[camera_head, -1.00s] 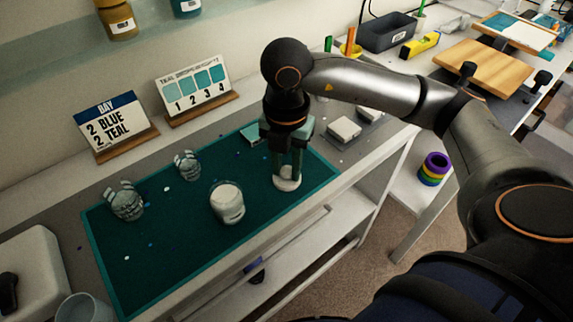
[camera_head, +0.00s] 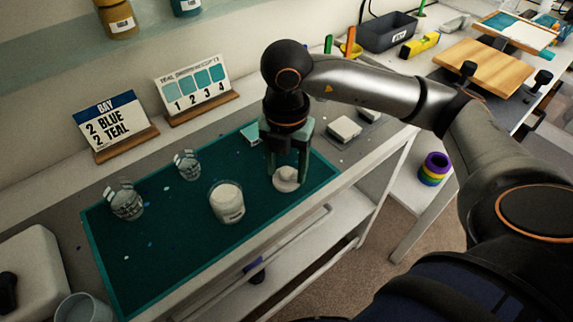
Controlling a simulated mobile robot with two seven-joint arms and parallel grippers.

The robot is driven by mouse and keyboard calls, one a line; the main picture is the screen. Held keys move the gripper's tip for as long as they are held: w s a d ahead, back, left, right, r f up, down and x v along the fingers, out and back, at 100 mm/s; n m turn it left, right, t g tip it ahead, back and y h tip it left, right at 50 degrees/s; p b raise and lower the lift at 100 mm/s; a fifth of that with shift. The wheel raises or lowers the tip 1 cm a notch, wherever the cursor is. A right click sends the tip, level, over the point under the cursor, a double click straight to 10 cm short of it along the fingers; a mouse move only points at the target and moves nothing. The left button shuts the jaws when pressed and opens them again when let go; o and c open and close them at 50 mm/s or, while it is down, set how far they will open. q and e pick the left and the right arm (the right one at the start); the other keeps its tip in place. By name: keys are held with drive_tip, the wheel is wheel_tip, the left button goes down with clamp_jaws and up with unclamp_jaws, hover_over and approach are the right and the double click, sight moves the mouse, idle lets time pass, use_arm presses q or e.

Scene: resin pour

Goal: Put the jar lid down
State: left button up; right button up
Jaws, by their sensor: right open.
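The jar lid (camera_head: 286,183), a small pale round piece with a raised knob, rests on the teal mat (camera_head: 175,250) near its right end. My right gripper (camera_head: 287,172) points down over the lid, open, with a finger on either side of the knob. The lid looks flat on the mat. A glass jar (camera_head: 227,203) filled with white stuff stands on the mat to the left of the lid, without a cover. My left gripper is not in the view.
Two clear glass cups (camera_head: 126,203) (camera_head: 187,165) stand on the mat's left half. Two signs, a bay card (camera_head: 112,124) and a numbered teal card (camera_head: 192,83), stand behind. White blocks (camera_head: 344,129) lie right of the mat. The mat's front left is mostly clear.

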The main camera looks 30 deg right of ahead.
sight(286, 172)
use_arm(q)
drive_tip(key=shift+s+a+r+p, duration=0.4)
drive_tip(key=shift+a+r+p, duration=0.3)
drive_tip(key=shift+p, duration=0.4)
use_arm(e)
wheel_tip(286, 172, up, 12)
drive_tip(key=shift+r, duration=0.15)
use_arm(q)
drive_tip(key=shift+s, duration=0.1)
use_arm(e)
drive_tip(key=shift+s, duration=0.1)
